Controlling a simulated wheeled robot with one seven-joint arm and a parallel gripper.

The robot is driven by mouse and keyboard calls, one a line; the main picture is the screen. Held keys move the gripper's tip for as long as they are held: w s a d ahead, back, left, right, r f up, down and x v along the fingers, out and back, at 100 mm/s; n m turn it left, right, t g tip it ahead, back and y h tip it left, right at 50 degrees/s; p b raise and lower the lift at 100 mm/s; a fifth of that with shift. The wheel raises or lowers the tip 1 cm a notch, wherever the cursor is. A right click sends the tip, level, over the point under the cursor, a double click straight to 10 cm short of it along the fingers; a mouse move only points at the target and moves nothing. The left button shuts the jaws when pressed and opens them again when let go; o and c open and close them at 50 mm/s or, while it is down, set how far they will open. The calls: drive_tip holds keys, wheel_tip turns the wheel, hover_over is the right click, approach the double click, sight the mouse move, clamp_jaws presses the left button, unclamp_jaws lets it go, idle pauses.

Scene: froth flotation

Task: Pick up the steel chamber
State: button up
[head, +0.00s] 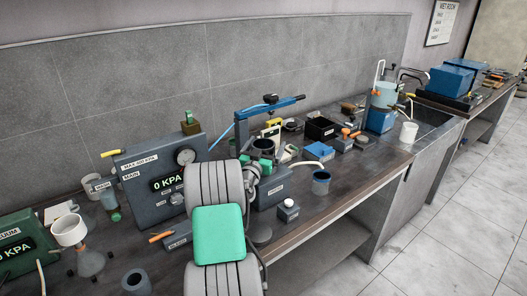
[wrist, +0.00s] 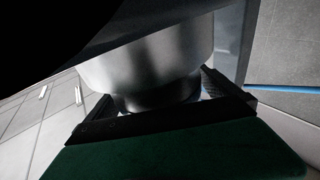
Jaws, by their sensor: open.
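The steel chamber (wrist: 150,62) fills the middle of the wrist view as a shiny, rounded metal body with a narrower, darker lower part. My gripper (wrist: 158,98) is open, with one dark finger to each side of that narrower part. I cannot tell whether either finger touches it. In the head view my gripper (head: 262,166) is small and partly hidden behind my own arm, by the blue-armed press stand (head: 270,106). A grey cylinder (head: 263,146) shows just above it there, probably the chamber.
A pressure panel (head: 135,178) reading 0 KPA stands left of my arm. A dark cup (head: 321,182) and a small white-topped bottle (head: 288,210) stand to the right on the bench (head: 345,190). The bench's front edge is close by.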

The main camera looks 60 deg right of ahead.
drive_tip(key=shift+c, duration=0.6)
drive_tip(key=c, duration=1.9)
drive_tip(key=shift+r, duration=0.15)
drive_tip(key=shift+c, duration=0.7)
